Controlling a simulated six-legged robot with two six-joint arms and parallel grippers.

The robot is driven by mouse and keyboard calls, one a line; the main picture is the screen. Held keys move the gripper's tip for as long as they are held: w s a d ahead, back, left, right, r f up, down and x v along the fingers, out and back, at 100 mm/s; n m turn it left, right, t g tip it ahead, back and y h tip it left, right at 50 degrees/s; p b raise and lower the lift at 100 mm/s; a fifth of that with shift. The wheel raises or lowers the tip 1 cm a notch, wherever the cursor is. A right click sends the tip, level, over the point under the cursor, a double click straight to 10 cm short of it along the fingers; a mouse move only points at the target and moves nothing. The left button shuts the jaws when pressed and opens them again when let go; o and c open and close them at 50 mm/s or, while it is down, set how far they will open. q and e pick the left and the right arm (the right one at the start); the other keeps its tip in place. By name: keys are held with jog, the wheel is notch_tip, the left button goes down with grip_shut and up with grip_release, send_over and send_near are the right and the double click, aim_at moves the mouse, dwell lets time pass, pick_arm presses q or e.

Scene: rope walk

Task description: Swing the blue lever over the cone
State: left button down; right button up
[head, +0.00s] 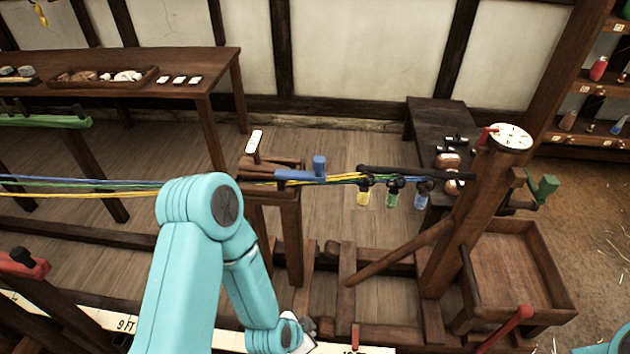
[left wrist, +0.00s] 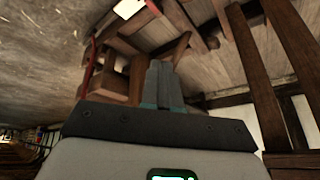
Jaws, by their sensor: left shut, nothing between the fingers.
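The blue lever (head: 296,174) lies roughly level across the top of a wooden post (head: 290,197), with an upright blue knob (head: 319,164) at its right end. A brown wooden piece on the post top, just behind the lever, may be the cone; its shape is hard to make out. My left gripper (head: 309,326) is low in front of the post, well below the lever, partly hidden by my arm. In the left wrist view its fingers (left wrist: 162,84) are together and empty. Only a bit of my right arm shows at the lower right; its gripper is out of view.
Blue, green and yellow strands (head: 90,186) run from the left to the post and on to the weighted hooks (head: 393,190). A post with a white dial (head: 510,137) and a slanted brace stands right. A wooden box (head: 540,270) is beside it.

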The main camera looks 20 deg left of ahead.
pick_arm(q)
jog(key=w+a+r+m+t+y+b, duration=0.25)
jog(key=w+a+r+m+t, duration=0.2)
jog(key=w+r, duration=0.35)
jog(key=w+a+r+m+t+y+b, duration=0.2)
jog(key=w+a+r+m+t+y, duration=0.25)
jog(key=r, duration=0.55)
jog(key=w+d+r+t+b, duration=0.1)
jog(key=d+r+t+b, duration=0.1)
jog(key=r, duration=0.5)
jog(key=shift+w+d+n+t, duration=0.35)
jog(key=shift+d+t, duration=0.25)
jog(key=shift+d, duration=0.25)
jog(key=p, duration=0.4)
send_near(318, 167)
jog(key=x, duration=0.6)
jog(key=shift+w+a, duration=0.2)
jog(key=shift+w, duration=0.15)
jog(key=shift+w, duration=0.1)
